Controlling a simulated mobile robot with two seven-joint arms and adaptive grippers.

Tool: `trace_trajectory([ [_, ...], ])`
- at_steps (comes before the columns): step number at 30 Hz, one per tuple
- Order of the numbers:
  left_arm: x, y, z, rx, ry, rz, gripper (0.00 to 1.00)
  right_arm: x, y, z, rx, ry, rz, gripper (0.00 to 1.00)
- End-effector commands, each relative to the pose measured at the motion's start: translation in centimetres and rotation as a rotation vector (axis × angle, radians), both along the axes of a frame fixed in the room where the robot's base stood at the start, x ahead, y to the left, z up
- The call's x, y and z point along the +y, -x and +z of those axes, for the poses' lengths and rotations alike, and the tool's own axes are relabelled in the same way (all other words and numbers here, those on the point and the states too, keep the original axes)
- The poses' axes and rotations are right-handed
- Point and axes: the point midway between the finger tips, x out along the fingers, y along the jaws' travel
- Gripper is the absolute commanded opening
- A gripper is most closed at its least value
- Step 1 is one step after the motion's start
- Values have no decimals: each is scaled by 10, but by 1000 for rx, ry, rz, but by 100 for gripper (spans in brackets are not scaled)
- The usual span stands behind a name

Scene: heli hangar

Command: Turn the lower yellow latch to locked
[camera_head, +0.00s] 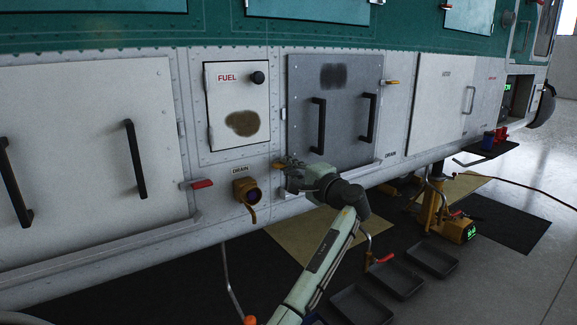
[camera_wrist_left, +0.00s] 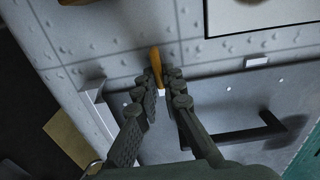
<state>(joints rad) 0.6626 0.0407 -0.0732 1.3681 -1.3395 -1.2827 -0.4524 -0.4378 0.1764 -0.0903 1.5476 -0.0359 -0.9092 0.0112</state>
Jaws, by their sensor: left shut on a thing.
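The lower yellow latch (camera_wrist_left: 155,58) is a small orange-yellow lever at the edge of the grey panel. In the left wrist view it points away from the fingers, and its near end is between the fingertips. In the head view a bit of the latch (camera_head: 277,165) shows at the grey panel's lower left corner. My left gripper (camera_head: 290,172) is shut on it, also in the left wrist view (camera_wrist_left: 163,92). The fingers hide part of the lever and its pivot. Another yellow latch (camera_head: 391,82) sits at the panel's upper right. My right gripper is not in view.
The grey panel (camera_head: 300,80) has two black handles. A brass drain fitting (camera_head: 246,190) juts out left of my gripper, and a red latch (camera_head: 200,184) is further left. Black trays (camera_head: 400,280) and a yellow jack (camera_head: 455,229) stand on the floor below right.

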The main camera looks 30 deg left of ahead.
Motion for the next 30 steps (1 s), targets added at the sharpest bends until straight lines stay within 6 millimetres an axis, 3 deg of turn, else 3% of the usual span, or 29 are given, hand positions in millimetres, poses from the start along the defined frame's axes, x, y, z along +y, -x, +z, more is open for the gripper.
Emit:
trace_trajectory([
  [18, 0, 0, -2, 40, -13, 1, 0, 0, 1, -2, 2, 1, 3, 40],
  [19, -1, 0, -2, 40, -13, 1, 10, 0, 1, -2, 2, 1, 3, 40],
  [23, 0, 0, -2, 39, -14, 0, 27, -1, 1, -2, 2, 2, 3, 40],
  [30, 0, 0, -1, 37, -14, 0, 29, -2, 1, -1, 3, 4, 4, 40],
])
